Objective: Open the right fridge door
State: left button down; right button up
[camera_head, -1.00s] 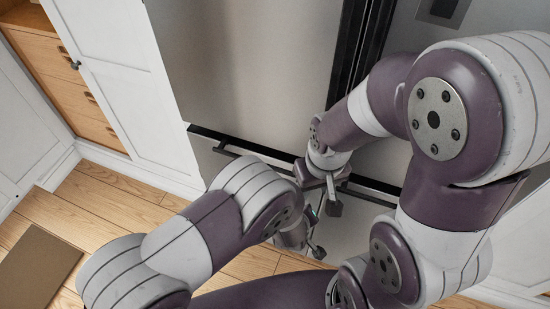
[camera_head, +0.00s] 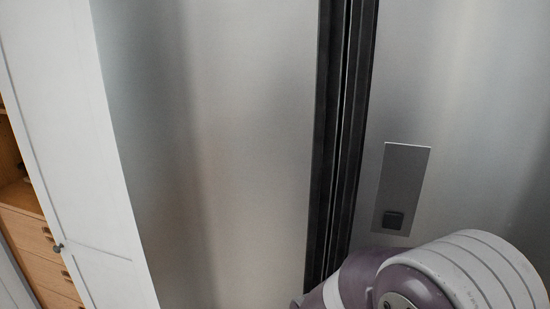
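The fridge fills most of the head view, with a brushed steel left door (camera_head: 220,150) and a right door (camera_head: 460,110). Dark vertical handle strips (camera_head: 343,130) run down between the two doors. Both doors look shut. The right door bears a grey panel with a small dark dispenser (camera_head: 402,188). Part of my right arm shows at the bottom right, in front of the right door. Neither gripper shows in this view, so what they hold or touch is hidden.
A white cabinet door (camera_head: 75,150) with a dark knob stands left of the fridge. Wooden drawers (camera_head: 40,250) show at the far left edge. The floor is out of view.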

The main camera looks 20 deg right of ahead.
aim_at(445, 125)
jog(key=z, duration=1.9)
